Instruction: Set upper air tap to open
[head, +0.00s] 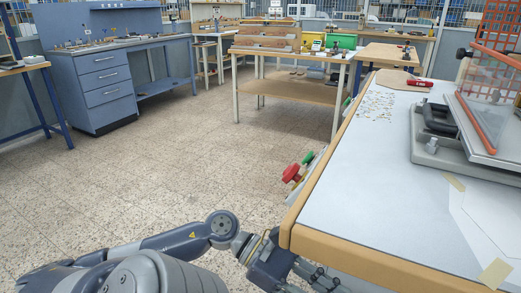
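I cannot tell for certain which part is the upper air tap. A red knob-like part (291,173) and a smaller green part (308,158) stick out from the left side of the white-topped table. They are too small to tell how either is set. My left arm comes in from the bottom left, and my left gripper (310,276) is at the table's near left corner, below the table edge and apart from the red part. The table edge and the frame border partly hide its fingers, so its opening is unclear. My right gripper is not in view.
The white table (390,190) with a wooden edge fills the right side. It carries a grey press-like device (465,140), a red-handled tool (419,83) and small scattered bits (376,104). A blue drawer bench (100,85) stands at the back left. The tiled floor (170,160) between is clear.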

